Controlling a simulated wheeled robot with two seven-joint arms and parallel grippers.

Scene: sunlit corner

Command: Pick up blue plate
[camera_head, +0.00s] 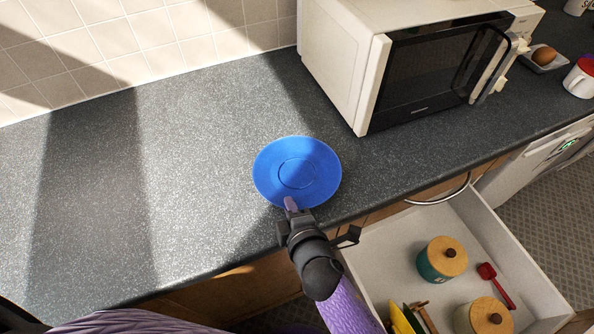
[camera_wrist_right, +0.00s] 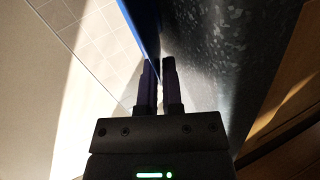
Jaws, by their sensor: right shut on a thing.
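The blue plate (camera_head: 296,160) is round, with a ring at its centre, and faces up over the dark speckled counter left of the microwave. In the right wrist view the plate (camera_wrist_right: 142,25) shows as a thin blue strip running up from the fingers. My right gripper (camera_head: 291,205) is at the plate's front rim, shut on it; its two dark fingers also show close together in the wrist view (camera_wrist_right: 160,70). I cannot tell whether the plate is clear of the counter. My left gripper is not in view.
A cream microwave (camera_head: 345,62) stands at the back right. An open drawer (camera_head: 385,255) below the counter's front edge holds lidded pots (camera_head: 442,260) and a red utensil (camera_head: 495,284). A white mug (camera_head: 580,78) is at far right. The counter (camera_head: 195,150) left of the plate is clear.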

